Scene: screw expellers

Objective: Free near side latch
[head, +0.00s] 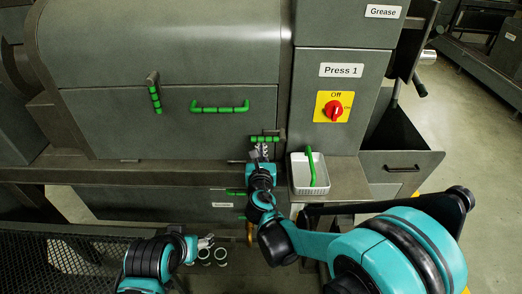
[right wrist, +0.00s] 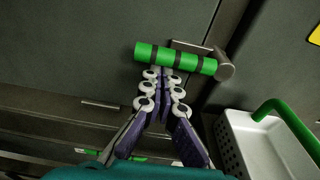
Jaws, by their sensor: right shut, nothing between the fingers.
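A latch with a green ribbed handle (head: 265,139) lies level at the lower right of the grey press cover (head: 180,105). It also shows in the right wrist view as a green bar with black bands (right wrist: 175,59), joined to a grey pivot at its right end. My right gripper (head: 262,153) is just below this handle. In the right wrist view its fingers (right wrist: 161,74) are together and empty, with the tips at the bar's lower edge; contact is unclear. A second green latch handle (head: 155,95) hangs upright at the cover's left. My left gripper (head: 206,242) is low, away from the latches.
A white perforated basket (head: 309,174) with a green handle stands right of my right gripper and also shows in the right wrist view (right wrist: 265,145). A green cover handle (head: 220,107) sits between the latches. A red knob (head: 333,110) on a yellow plate is at upper right.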

